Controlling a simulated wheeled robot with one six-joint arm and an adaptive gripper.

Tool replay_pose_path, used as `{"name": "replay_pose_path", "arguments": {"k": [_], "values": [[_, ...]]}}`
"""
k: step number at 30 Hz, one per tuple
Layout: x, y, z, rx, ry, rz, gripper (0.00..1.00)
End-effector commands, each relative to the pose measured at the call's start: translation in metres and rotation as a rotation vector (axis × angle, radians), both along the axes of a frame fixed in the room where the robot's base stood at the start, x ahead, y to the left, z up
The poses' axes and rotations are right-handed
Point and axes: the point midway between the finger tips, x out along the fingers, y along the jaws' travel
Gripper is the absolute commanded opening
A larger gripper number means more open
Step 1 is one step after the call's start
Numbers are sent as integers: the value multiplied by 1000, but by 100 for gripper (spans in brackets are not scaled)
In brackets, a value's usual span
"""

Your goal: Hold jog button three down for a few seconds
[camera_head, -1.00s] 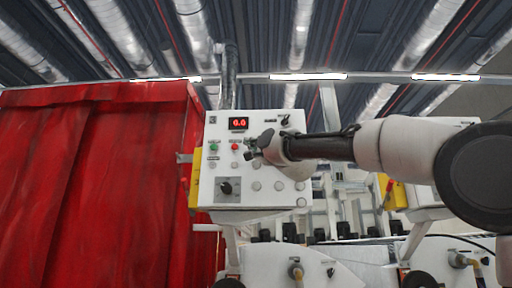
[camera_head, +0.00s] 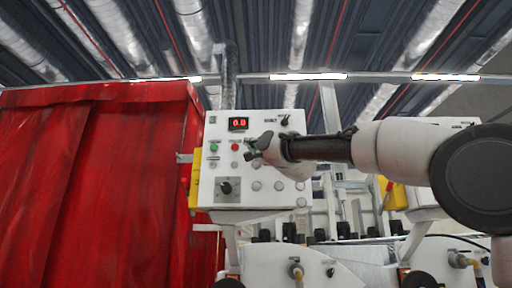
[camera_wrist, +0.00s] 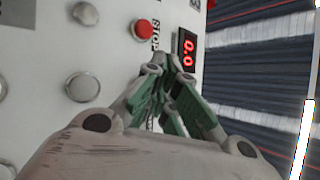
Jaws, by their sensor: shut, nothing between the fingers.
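The white control panel (camera_head: 215,205) stands in the middle of the head view, with several round pale buttons, among them one low on its face (camera_head: 257,186). Which one is jog button three cannot be told, as labels are too small. My gripper (camera_head: 254,148) is shut and empty in front of the panel's upper middle, right of the red button (camera_head: 235,147). It hides part of the panel. In the wrist view the closed green-padded fingers (camera_wrist: 156,78) point toward the panel near the red STOP button (camera_wrist: 143,30). Pale buttons (camera_wrist: 82,87) lie to their left; contact cannot be told.
The red display (camera_head: 238,123) reads 0.0. A red curtain (camera_head: 90,190) hangs left. Machine parts (camera_head: 300,262) stand below.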

Motion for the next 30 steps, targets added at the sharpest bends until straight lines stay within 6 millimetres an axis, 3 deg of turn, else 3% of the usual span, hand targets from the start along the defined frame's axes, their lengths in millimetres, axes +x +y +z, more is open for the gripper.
{"name": "replay_pose_path", "arguments": {"k": [30], "values": [[10,-1,0,1,0,-1,0]]}}
